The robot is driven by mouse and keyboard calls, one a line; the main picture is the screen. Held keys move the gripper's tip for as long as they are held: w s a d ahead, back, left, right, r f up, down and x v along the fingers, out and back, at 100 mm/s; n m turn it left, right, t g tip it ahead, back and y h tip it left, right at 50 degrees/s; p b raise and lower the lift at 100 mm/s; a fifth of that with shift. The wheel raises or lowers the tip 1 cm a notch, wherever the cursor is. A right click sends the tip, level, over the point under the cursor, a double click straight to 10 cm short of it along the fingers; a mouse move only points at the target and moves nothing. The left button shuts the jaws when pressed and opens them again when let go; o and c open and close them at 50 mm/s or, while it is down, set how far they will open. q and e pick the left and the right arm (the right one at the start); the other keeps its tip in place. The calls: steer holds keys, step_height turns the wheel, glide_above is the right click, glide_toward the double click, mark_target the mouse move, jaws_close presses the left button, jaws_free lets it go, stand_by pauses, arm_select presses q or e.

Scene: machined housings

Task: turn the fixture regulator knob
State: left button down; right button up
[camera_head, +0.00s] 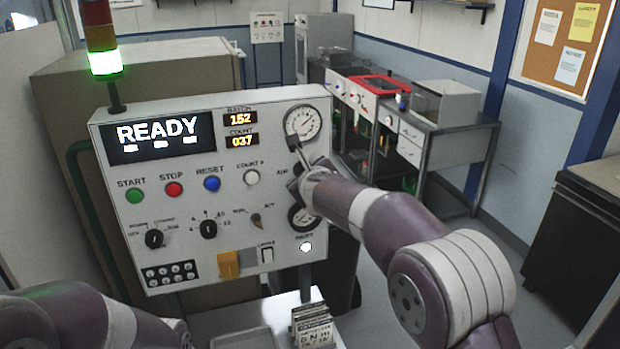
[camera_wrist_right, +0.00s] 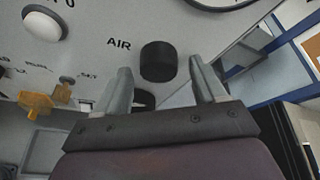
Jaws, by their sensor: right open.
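The regulator knob (camera_wrist_right: 158,62) is a black cylinder beside the "AIR" label on the light grey panel (camera_head: 215,130). In the right wrist view, it stands just ahead of my right gripper (camera_wrist_right: 162,80), centred between the two spread fingers. The fingers are open, with a visible gap on each side of the knob. In the head view, my right gripper (camera_head: 298,158) is at the panel's right side, below the round pressure gauge (camera_head: 303,122), and largely hides the knob. Only my left arm shows at lower left; its gripper is out of view.
Buttons, black selector knobs (camera_head: 208,229) and an orange block (camera_head: 229,265) sit left of my right gripper. Another dark round part (camera_head: 302,218) is below it. A lit signal tower (camera_head: 105,62) stands at the panel's upper left. A workbench (camera_head: 430,130) stands behind.

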steer(key=b+v, duration=0.1)
steer(key=v, duration=1.1)
steer(key=shift+s, duration=0.15)
steer(key=s+f+n+g+y+b, duration=0.1)
steer(key=s+f+n+g, duration=0.25)
steer(key=f+n, duration=0.5)
steer(key=s+f+n+g+y+b, duration=0.1)
steer(key=s+f+n+g+b, duration=0.1)
steer(key=s+f+n, duration=0.5)
steer(key=s+d+f+n+g+h+b, duration=0.4)
steer(key=s+d+f+n+g, duration=0.2)
steer(key=s+d+f+n, duration=0.5)
steer(key=s+d+f, duration=0.4)
steer(key=d+f, duration=0.1)
steer(key=f, duration=0.3)
steer(key=shift+s+d+n+g, duration=0.25)
steer(key=shift+d+n+g, duration=0.1)
